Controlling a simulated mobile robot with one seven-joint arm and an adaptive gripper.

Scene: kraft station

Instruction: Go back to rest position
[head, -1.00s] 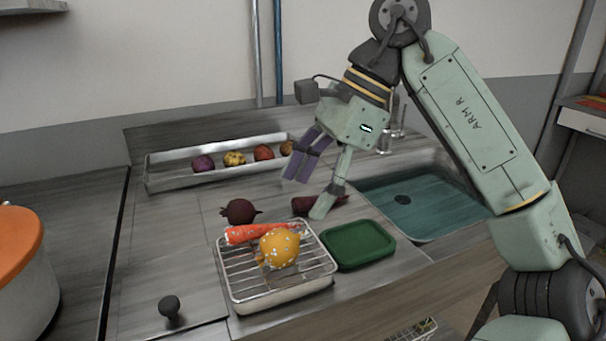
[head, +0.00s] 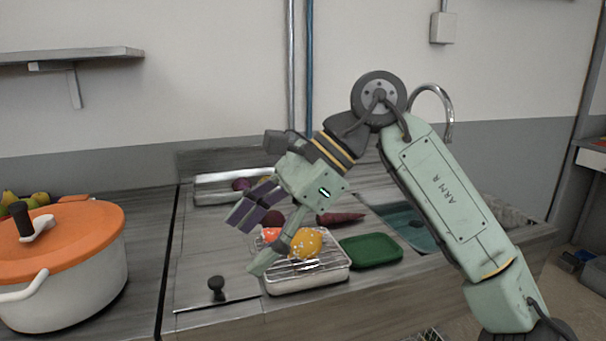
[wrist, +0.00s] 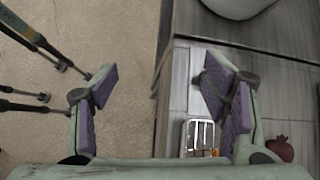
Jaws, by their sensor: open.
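My gripper (head: 247,238) is open and empty. In the head view it hangs in front of the counter, left of the wire rack, and covers part of the rack's left side. In the wrist view its two purple-padded fingers (wrist: 160,95) are spread wide with only floor and counter edge between them. My arm bends up to an elbow high in front of the wall and comes down at the right.
A wire rack tray (head: 310,284) holds an orange-yellow vegetable (head: 305,243) and a partly hidden carrot. A green tray (head: 371,251) lies right of it, with the sink (head: 405,222) behind. A white pot (head: 70,290) with an orange lid stands at left.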

